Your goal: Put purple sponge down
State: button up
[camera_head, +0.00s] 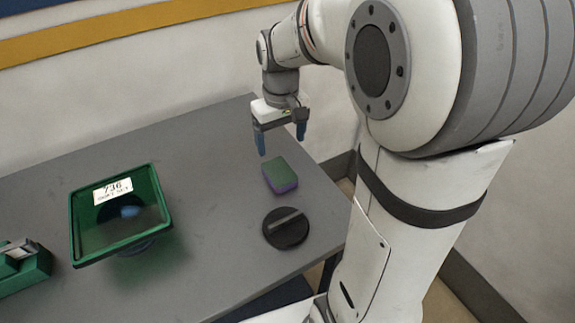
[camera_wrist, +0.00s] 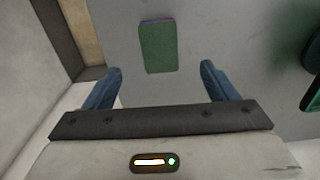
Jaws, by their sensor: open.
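The sponge (camera_head: 280,176) lies flat on the grey table, green on top with a purple lower layer. In the wrist view the sponge (camera_wrist: 158,47) shows mostly its green face, ahead of the fingertips and between their lines. My gripper (camera_head: 281,146) hangs above the table, fingers pointing down, above and slightly behind the sponge. In the wrist view my gripper (camera_wrist: 161,80) has its blue fingers spread wide with nothing between them. The sponge is apart from both fingers.
A round black knob-like object (camera_head: 286,228) sits near the sponge by the table's right edge. A green square funnel-like container (camera_head: 74,225) with a label stands left. A green device (camera_head: 22,268) is at far left. Bare table (camera_head: 205,185) lies between container and sponge.

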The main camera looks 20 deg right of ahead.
jog(key=s+a+m+t, duration=0.1)
jog(key=s+m+t, duration=0.1)
jog(key=s, duration=1.2)
jog(key=shift+s+r+t, duration=0.3)
jog(key=shift+s+r, duration=0.05)
jog(key=shift+s, duration=0.05)
jog(key=shift+a, duration=0.1)
